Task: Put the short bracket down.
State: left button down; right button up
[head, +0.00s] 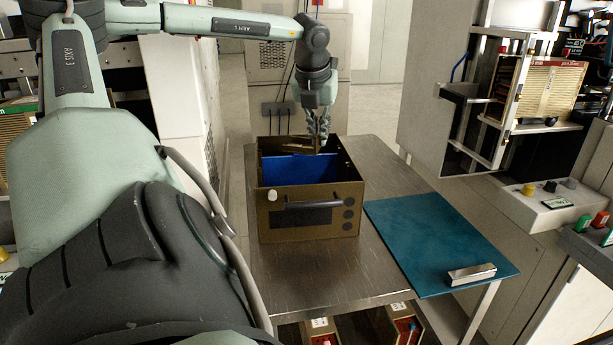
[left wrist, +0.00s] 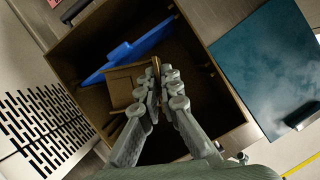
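My left gripper (head: 318,142) reaches down into the back of the open brown box (head: 265,210). In the left wrist view the fingers (left wrist: 163,78) are close together, with a thin brown edge (left wrist: 157,68) between their tips. I take this for the short bracket; most of it is hidden by the fingers. A brown piece (left wrist: 122,82) lies beside the fingers inside the box; I cannot tell whether it joins the held edge. A blue panel (head: 300,168) stands inside the box, and it also shows in the left wrist view (left wrist: 135,48). My right gripper is not in view.
The box stands on a metal table (head: 300,285). A teal mat (head: 425,235) lies to its right, with a small silver block (head: 472,274) near its front edge. The box walls surround my fingers. The rest of the mat is clear. Machines stand at both sides.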

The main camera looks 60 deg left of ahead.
pick_arm(q)
notch_tip(320, 180, down, 9)
jog(key=shift+d+f, duration=0.1)
jog(key=shift+f, duration=0.25)
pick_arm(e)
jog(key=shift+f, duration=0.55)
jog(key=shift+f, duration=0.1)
pick_arm(q)
jog(key=shift+f, duration=0.1)
jog(key=shift+f, duration=0.25)
jog(key=shift+b, duration=0.4)
jog(key=c, duration=2.1)
grip_release()
jog(key=o, duration=0.4)
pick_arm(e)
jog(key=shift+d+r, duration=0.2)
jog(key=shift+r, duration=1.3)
